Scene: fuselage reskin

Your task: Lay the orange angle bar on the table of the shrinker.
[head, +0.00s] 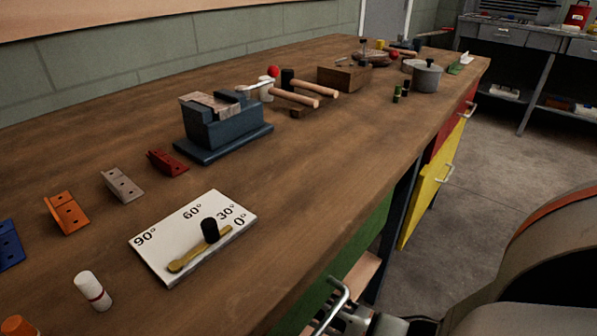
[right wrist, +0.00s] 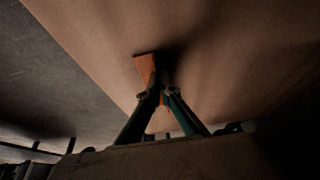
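In the right wrist view, my right gripper (right wrist: 160,94) has its dark fingers close together around an orange piece (right wrist: 146,69), which looks like the orange angle bar; one end shows beyond the fingertips. A broad brown surface lies behind it, and its distance is hard to judge. A small orange angle piece with holes (head: 66,212) stands on the bench in the head view. I cannot identify the shrinker for certain; a blue block tool with metal jaws (head: 222,130) stands on the bench. My left gripper is not in view.
The wooden bench (head: 330,150) holds a white angle plate (head: 165,238) with a lever, red (head: 168,162) and grey (head: 122,185) angle pieces, mallets (head: 300,97) and a grey pot (head: 427,77). A silver handle (head: 333,303) juts out at the front.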

